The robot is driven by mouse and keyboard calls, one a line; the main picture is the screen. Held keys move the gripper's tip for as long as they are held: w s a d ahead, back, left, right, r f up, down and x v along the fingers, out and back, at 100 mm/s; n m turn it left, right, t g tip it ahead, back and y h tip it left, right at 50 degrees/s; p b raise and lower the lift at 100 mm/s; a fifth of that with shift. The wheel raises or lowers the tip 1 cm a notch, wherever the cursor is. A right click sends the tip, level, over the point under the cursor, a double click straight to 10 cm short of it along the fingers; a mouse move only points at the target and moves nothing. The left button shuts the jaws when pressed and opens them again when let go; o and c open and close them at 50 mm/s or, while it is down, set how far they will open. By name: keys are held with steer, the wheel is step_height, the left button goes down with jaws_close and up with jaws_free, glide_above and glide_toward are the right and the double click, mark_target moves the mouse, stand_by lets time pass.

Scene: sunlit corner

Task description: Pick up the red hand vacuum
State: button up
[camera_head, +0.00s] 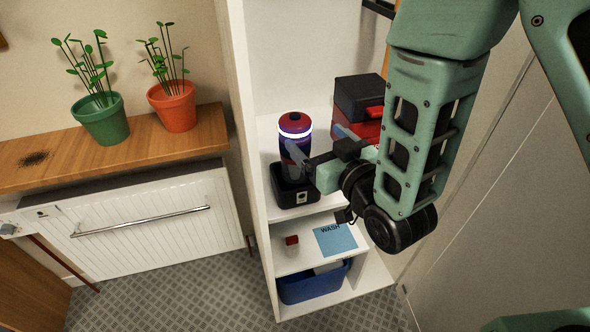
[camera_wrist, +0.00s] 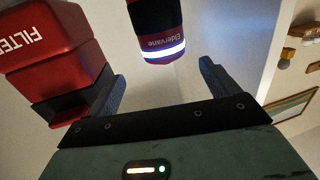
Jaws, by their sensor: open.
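The red hand vacuum (camera_head: 296,124) has a red top, a glowing white ring and a dark blue body. It stands upright in a black dock (camera_head: 296,192) on the shelf. My gripper (camera_head: 316,143) reaches in from the right at the vacuum's body, and one finger overlaps the body in the head view. In the wrist view, my gripper (camera_wrist: 160,78) is open, with a finger on each side and empty space between. The vacuum (camera_wrist: 156,32) shows upside down at the top, between the finger lines, lettered "Eldervane". I cannot tell whether a finger touches it.
A red box with a black lid (camera_head: 360,97) stands behind my gripper; the wrist view shows it as a "FILTER" box (camera_wrist: 48,48) close to one finger. Below are a blue "WASH" card (camera_head: 336,241), a small red-topped item (camera_head: 291,241) and a blue bin (camera_head: 312,287). The cabinet's left wall (camera_head: 244,120) is near.

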mark_target(306, 127)
steer(key=shift+w+f+b, duration=0.15)
steer(key=shift+f+b, duration=0.05)
steer(key=shift+b, duration=0.25)
steer(key=x, duration=0.1)
steer(key=p+x, duration=0.1)
steer(key=x, duration=0.1)
steer(key=p+x, duration=0.1)
steer(key=shift+w+a+r, duration=0.15)
steer(key=shift+r, duration=0.15)
steer(key=shift+w+a+f+p, duration=0.25)
steer(key=shift+w+a+p, duration=0.3)
steer(key=shift+w, duration=0.25)
steer(key=shift+w+a+f+p, duration=0.3)
steer(key=shift+w+a+p, duration=0.2)
steer(key=shift+w, duration=0.3)
steer(key=shift+w+a+f+p, duration=0.25)
steer(key=shift+w+a+p, duration=0.3)
steer(key=shift+w, duration=0.2)
steer(key=c, duration=1.1)
